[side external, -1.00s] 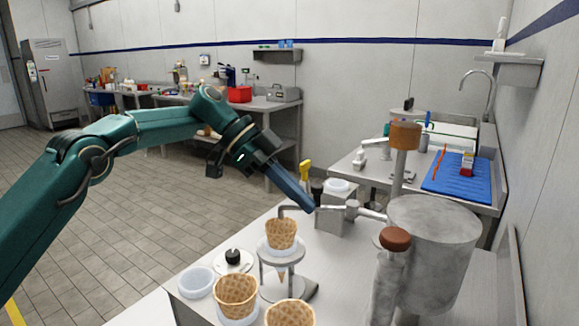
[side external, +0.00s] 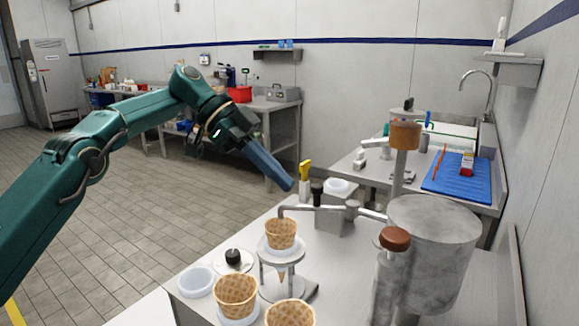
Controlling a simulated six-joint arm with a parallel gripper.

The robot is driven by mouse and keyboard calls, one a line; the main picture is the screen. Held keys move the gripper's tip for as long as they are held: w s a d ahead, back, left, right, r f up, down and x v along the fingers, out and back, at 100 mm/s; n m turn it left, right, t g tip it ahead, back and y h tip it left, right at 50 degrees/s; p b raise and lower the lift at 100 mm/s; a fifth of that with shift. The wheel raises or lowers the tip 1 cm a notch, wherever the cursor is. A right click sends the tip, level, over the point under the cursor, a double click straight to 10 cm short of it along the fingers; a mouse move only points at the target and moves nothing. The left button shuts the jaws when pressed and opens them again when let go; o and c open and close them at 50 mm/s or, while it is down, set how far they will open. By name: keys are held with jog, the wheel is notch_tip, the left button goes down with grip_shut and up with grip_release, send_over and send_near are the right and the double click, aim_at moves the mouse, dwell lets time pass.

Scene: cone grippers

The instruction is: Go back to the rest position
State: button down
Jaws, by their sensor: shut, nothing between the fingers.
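My gripper (side external: 287,185) is shut and empty, in the air above the far left edge of the work table. Its blue fingers point down to the right, toward a yellow-handled tool (side external: 304,175). A waffle cone (side external: 281,234) sits upright in a metal stand (side external: 283,257), below and apart from my gripper. Two more waffle cones, one at the front left (side external: 236,292) and one at the front edge (side external: 290,313), stand nearer the camera.
A grey metal cylinder (side external: 430,260) with a spout pipe (side external: 352,210) stands at the right. A white bowl (side external: 197,281) and a black-knobbed lid (side external: 233,260) lie at the left. A sink counter with a blue mat (side external: 458,180) stands behind. The floor at left is open.

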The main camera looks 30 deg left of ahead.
dwell(0.3)
jog(key=s+d+r+n+t+y, duration=0.1)
jog(key=s+r+n+y, duration=0.1)
jog(key=s+r, duration=0.35)
jog(key=s+d+r+n+t+y, duration=0.1)
jog(key=s+r, duration=0.2)
jog(key=s, duration=0.5)
jog(key=s+a+f+n+y, duration=0.3)
jog(key=s+f+n, duration=0.3)
jog(key=f, duration=0.2)
jog(key=s+a+f+n+t+y, duration=0.1)
jog(key=s+a+f+n+y, duration=0.2)
jog(key=s+a+f+n, duration=0.1)
notch_tip(320, 180, down, 4)
jog(key=shift+s+a+r+n, duration=0.15)
jog(key=shift+s+a+n, duration=0.25)
jog(key=shift+s+n, duration=0.7)
